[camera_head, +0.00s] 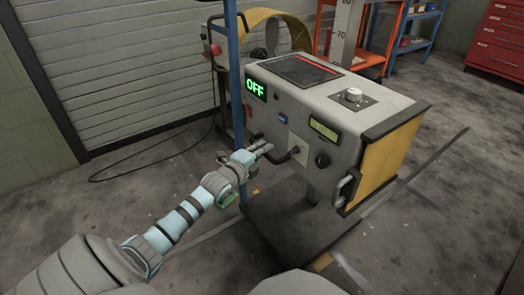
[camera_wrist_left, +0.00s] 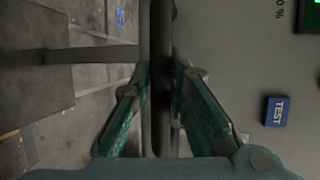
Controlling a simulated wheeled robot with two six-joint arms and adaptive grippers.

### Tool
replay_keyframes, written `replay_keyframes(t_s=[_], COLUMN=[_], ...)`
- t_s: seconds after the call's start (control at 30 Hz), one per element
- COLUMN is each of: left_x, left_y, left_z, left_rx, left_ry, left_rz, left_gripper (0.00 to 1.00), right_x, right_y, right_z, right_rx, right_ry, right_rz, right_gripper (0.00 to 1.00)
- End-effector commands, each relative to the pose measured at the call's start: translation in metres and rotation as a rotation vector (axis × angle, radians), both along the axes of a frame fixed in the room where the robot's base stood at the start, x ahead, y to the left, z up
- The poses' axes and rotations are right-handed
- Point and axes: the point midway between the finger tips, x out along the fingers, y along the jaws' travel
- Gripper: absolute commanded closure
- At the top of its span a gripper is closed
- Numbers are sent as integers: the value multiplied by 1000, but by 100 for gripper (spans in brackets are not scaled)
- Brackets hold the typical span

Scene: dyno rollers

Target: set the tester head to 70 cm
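The tester head (camera_head: 312,100) is a grey box with a yellow side panel, above a dark base plate. A pale upright scale (camera_head: 342,30) behind it shows a 70 mark above the box's top edge; lower marks are hidden. A dark crank handle (camera_head: 279,157) sticks out of the front face toward my left gripper (camera_head: 266,149). In the left wrist view the handle (camera_wrist_left: 161,85) is a dark upright bar between the left gripper's (camera_wrist_left: 161,66) green-padded fingers. Their tips appear to touch it on both sides. My right gripper is not in view.
The front has a green OFF display (camera_head: 256,87), a blue TEST button (camera_wrist_left: 275,111), a black knob (camera_head: 322,160) and a small yellowish display (camera_head: 323,131). A blue post (camera_head: 233,60) stands close left of the tester. Grey floor is free in front and at right.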

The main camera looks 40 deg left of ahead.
Motion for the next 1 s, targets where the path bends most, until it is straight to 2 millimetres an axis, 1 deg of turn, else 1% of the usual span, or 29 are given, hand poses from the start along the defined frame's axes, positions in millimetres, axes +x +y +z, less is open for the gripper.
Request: replay_keyframes(t_s=[0.03, 0.1, 0.37, 0.47, 0.57, 0.8, 0.9, 1.0], left_x=[0, 0, 0, -5, -20, -78, -98, -111], left_y=[0, 0, 0, 0, -2, -8, -11, -11], left_z=[0, 0, 1, 1, 3, 13, 17, 19], left_rx=[0, 1, 2, 6, 9, 15, 14, 10], left_ry=[0, 0, -2, 1, 3, 8, 8, 6], left_rz=[0, 0, -1, -1, -3, -4, -4, -2], left_gripper=[74, 65, 65, 65, 65, 65, 65, 65], right_x=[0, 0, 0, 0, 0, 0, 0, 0], right_y=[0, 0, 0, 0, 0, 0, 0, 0], right_z=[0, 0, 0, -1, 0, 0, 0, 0], right_rx=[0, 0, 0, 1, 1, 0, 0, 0], right_ry=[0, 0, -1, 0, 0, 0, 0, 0], right_rz=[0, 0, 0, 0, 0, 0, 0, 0], right_gripper=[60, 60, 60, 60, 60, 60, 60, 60])
